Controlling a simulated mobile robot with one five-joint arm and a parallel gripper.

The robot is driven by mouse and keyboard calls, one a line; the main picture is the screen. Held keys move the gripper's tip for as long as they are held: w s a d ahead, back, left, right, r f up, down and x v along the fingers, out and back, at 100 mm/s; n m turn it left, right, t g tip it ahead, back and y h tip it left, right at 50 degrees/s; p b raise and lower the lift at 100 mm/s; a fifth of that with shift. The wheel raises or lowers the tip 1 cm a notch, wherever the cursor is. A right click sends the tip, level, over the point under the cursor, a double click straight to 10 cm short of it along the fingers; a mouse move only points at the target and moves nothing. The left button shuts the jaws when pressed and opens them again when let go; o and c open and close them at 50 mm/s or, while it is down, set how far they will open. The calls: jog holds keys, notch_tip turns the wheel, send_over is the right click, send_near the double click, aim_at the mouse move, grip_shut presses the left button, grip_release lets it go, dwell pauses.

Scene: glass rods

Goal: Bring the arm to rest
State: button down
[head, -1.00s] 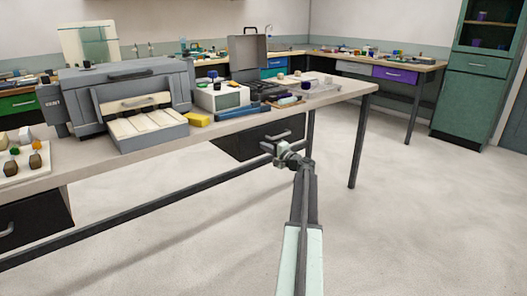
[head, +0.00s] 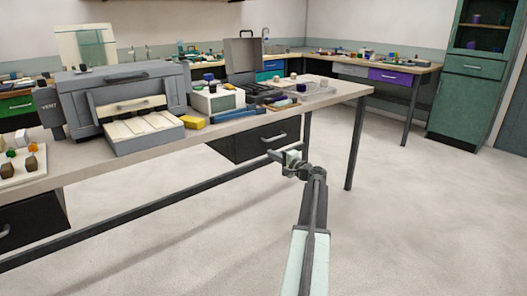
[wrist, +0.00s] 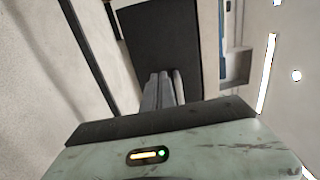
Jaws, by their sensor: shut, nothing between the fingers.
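My arm (head: 307,255) reaches up from the bottom of the head view. It bends at a joint, and my gripper (head: 271,154) points left from there. The gripper is in front of the bench, below the level of its top, with floor and the dark drawer unit behind it. In the wrist view the fingers of my gripper (wrist: 165,88) lie together, shut and empty. They point toward a dark panel.
The long bench (head: 60,168) carries a grey machine (head: 120,90), a white box-shaped device (head: 218,99), a yellow block (head: 192,122) and an open case (head: 243,65). A black drawer unit (head: 262,141) hangs under it. A bench leg (head: 356,145) stands right of my gripper. Floor at right is clear.

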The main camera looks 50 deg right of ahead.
jog(key=v, duration=0.6)
jog(key=shift+a, duration=0.15)
